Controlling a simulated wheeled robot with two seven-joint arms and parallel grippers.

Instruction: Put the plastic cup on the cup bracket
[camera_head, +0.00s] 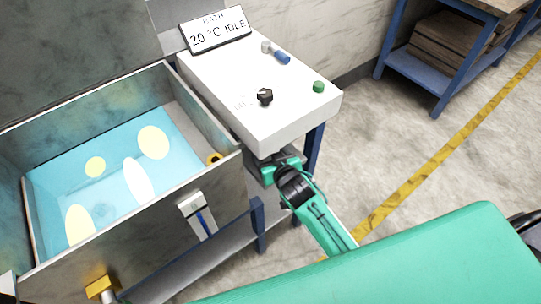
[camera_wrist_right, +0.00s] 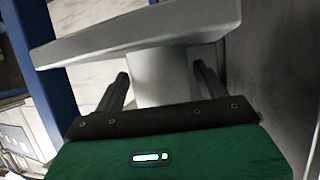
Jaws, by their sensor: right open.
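I cannot make out a plastic cup or a cup bracket for certain in either view. My right gripper (camera_head: 272,163) is at the front underside of the white console (camera_head: 255,120), partly hidden by it in the head view. In the right wrist view my right gripper (camera_wrist_right: 160,85) is open, its two dark fingers apart. A pale grey block (camera_wrist_right: 163,80) stands between or just beyond the fingers, under a wide pale slab (camera_wrist_right: 150,30). I cannot tell whether the fingers touch the block. My left gripper is not in view.
An open metal tank (camera_head: 235,172) with blue liquid (camera_head: 110,180) stands at the left. A blue-legged bench (camera_head: 440,75) stands behind open floor.

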